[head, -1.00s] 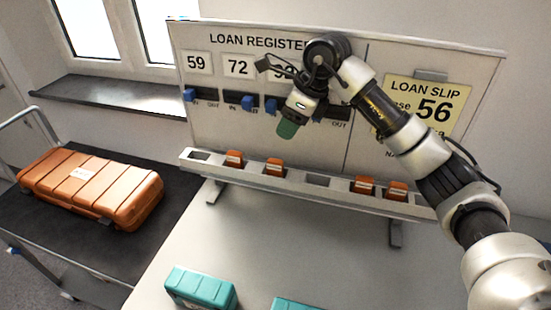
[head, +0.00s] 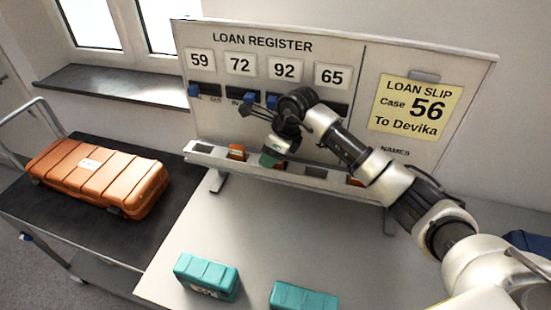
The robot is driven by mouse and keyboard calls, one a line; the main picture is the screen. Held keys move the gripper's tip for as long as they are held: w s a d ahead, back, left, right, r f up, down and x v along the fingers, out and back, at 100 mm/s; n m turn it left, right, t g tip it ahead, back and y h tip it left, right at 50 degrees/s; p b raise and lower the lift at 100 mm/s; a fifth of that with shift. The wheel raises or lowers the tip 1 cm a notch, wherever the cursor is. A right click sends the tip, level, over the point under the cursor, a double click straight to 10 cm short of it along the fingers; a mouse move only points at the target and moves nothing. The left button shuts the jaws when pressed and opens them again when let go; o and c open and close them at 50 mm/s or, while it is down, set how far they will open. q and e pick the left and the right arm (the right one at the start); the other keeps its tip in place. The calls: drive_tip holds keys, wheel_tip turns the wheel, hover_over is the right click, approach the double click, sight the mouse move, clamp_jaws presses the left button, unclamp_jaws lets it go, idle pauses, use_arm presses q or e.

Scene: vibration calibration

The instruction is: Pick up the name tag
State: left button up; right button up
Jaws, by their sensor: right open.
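The name tags are orange pieces with pale labels, too small to read, in a grey slotted rail (head: 205,157) below the board. One orange tag (head: 237,152) stands near the rail's left end. Another orange tag (head: 354,181) shows partly beside my right arm. My right gripper (head: 269,160) has green fingertips and points down at the rail, just right of the left tag. It is open. The gripper hides the rail behind it, and my arm hides the rail's right part. Whether the fingers touch a tag cannot be told. My left gripper is out of view.
The board (head: 345,58) shows 59, 72, 92 and 65 above blue sliders. A yellow loan slip (head: 415,107) reads Case 56, To Devika. Teal cases (head: 207,276) (head: 303,297) lie on the pale table (head: 270,230). An orange case (head: 98,180) lies on a dark cart (head: 125,240).

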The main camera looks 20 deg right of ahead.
clamp_jaws()
idle(0.4)
